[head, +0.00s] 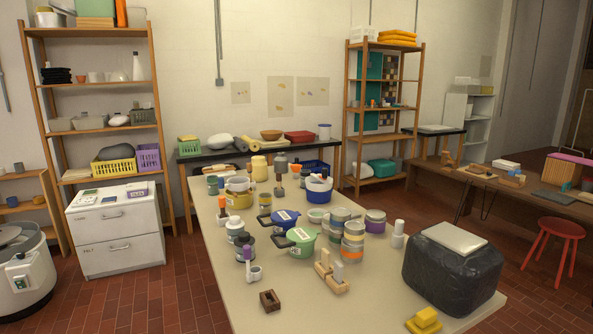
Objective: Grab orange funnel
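No shape in the head view is clearly a funnel. A small upright orange thing (222,202) stands near the left edge of the long pale table (213,283), beside a yellow pot (239,199). It is too small to tell whether it is the orange funnel. A small orange cup-like thing (81,80) sits on the left wooden shelf. My gripper is not in view.
The table holds several pots, jars and stacked tins (353,240). A dark wrapped block (452,272) with a pale slab on top fills its right end. A yellow item (424,321) lies at the front edge. A red stool (556,245) stands right. Tiled floor left of the table is clear.

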